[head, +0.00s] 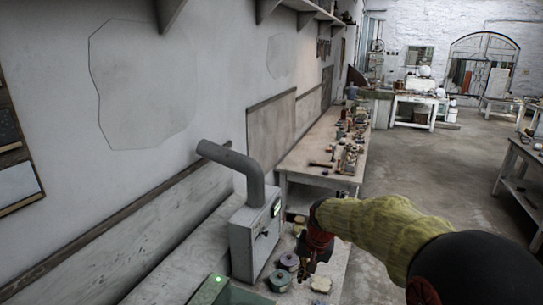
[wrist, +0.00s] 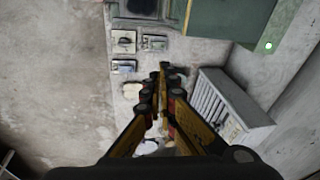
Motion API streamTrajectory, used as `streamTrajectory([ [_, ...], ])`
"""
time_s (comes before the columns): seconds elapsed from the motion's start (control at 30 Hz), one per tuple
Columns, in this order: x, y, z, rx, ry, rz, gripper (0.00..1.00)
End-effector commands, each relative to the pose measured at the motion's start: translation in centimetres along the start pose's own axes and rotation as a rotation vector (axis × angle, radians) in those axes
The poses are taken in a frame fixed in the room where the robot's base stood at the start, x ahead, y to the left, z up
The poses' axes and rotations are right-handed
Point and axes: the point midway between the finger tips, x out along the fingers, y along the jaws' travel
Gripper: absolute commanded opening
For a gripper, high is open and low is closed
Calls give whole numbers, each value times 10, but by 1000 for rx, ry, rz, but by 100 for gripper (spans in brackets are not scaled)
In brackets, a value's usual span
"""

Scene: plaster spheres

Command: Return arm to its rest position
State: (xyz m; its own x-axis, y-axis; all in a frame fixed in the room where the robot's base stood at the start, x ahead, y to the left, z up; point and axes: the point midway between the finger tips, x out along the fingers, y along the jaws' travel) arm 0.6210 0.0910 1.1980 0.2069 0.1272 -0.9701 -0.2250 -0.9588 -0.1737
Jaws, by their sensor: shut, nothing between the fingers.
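My arm reaches in from the lower right of the head view, with a yellow-green sleeve and a red wrist part. My gripper (head: 309,266) points down over the near bench (head: 332,269), by the small round tins. In the wrist view my gripper (wrist: 162,72) shows its yellow and black fingers brought together at the tips. It is shut with nothing seen between the fingers. Its height above the bench is hard to tell.
A grey metal box (head: 252,241) with a bent pipe (head: 232,158) stands left of my gripper. Round tins (head: 289,262) and a pale lump (head: 321,284) lie nearby. A tool-covered bench (head: 304,157) stands beyond. Open floor (head: 437,175) lies to the right.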

Motion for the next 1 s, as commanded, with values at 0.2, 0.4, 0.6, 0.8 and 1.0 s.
streamTrajectory([
  [0.2,-45,26,38,-49,57,3,0],
  [0.4,-76,50,80,-96,103,12,0],
  [0.6,-98,76,126,-139,151,23,0],
  [0.8,-108,102,175,-182,197,39,0],
  [1.0,-108,128,224,-224,244,59,0],
])
